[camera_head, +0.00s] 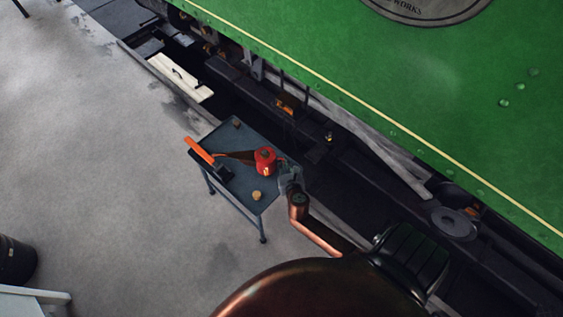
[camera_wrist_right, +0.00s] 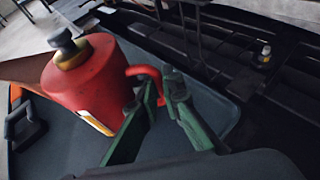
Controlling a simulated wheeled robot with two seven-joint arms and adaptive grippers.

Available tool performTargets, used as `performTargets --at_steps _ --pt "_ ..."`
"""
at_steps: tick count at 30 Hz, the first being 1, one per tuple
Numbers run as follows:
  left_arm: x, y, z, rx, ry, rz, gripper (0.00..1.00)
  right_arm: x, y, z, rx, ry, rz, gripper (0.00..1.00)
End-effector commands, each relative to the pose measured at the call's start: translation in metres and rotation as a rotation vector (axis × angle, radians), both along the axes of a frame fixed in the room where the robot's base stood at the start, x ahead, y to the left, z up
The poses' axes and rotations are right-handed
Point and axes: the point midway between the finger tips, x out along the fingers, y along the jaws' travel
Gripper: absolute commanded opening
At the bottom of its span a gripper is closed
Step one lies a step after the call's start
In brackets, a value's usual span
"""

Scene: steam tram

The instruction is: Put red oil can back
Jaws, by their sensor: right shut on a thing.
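The red oil can (camera_head: 265,160) is at the right part of a small blue-grey table (camera_head: 240,187), its dark brown spout pointing left. In the right wrist view the red can (camera_wrist_right: 90,85) looks upright, with a brass neck and dark cap. My right gripper (camera_head: 288,178) is at the can's right side. In the wrist view its green fingers (camera_wrist_right: 160,90) are shut on the can's curved red handle (camera_wrist_right: 147,72). I cannot tell whether the can's base touches the tabletop. My left gripper is not in view.
An orange-handled tool (camera_head: 199,151) with a dark head lies along the table's left edge. A small tan round piece (camera_head: 257,196) and a small brown piece (camera_head: 237,122) are also on the table. The green tram (camera_head: 400,80) and its dark undergear are close behind. Grey floor is open to the left.

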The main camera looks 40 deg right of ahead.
Motion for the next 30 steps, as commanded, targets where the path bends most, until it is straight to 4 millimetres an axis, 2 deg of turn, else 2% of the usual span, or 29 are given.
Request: performTargets --at_steps 14,15,22,30 --pt "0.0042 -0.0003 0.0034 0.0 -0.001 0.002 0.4 0.0014 0.0001 -0.0014 0.0 -0.005 0.0 0.0" --pt "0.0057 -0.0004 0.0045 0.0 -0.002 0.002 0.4 0.0002 -0.0001 -0.0037 0.001 0.0 0.0 0.07" --pt "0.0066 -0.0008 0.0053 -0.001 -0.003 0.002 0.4 0.0001 -0.0001 -0.003 0.0 -0.001 0.0 0.23" --pt "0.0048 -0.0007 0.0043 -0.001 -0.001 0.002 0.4 0.0003 0.0003 -0.003 0.001 -0.002 0.001 0.24"
